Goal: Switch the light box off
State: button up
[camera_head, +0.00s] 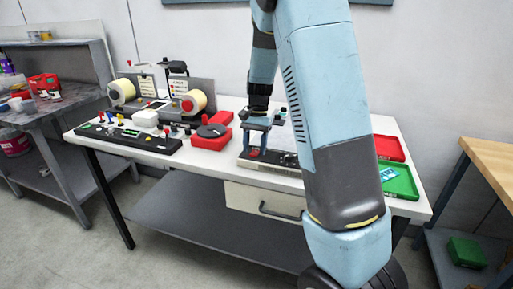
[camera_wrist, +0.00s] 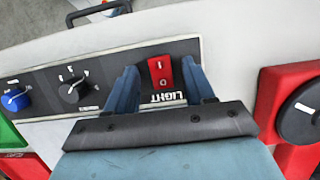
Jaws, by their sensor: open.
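The light box (camera_head: 285,160) sits on the white table, partly hidden behind my arm. Its dark front panel shows in the wrist view (camera_wrist: 115,68), with a red rocker switch (camera_wrist: 160,74) labelled LIGHT and marked I and O. The switch also shows as a small red spot in the head view (camera_head: 253,153). My gripper (camera_head: 257,142) points down at the panel. In the wrist view my gripper (camera_wrist: 160,64) is open, one finger on each side of the switch. I cannot tell whether the fingers touch the panel or which way the rocker is tipped.
A black knob (camera_wrist: 76,86) and a blue knob (camera_wrist: 15,98) are on the same panel. A red block with a black dial (camera_head: 212,131) stands left of the box. Green (camera_head: 400,180) and red (camera_head: 389,147) trays lie right. A drawer handle (camera_wrist: 98,10) is near the table front.

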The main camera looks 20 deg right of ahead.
jog(key=v, duration=1.3)
jog(key=s+r+n+t, duration=0.2)
jog(key=s+r, duration=0.2)
jog(key=s, duration=0.4)
jog(key=s+r+n+t, duration=0.1)
jog(key=s+r+t, duration=0.1)
jog(key=s+r, duration=0.35)
jog(key=s+a+f+n+t+h, duration=0.1)
jog(key=s+n+t, duration=0.3)
jog(key=s, duration=1.4)
jog(key=shift+a+f+h, duration=0.15)
jog(key=shift+f+h, duration=0.25)
jog(key=shift+f, duration=0.3)
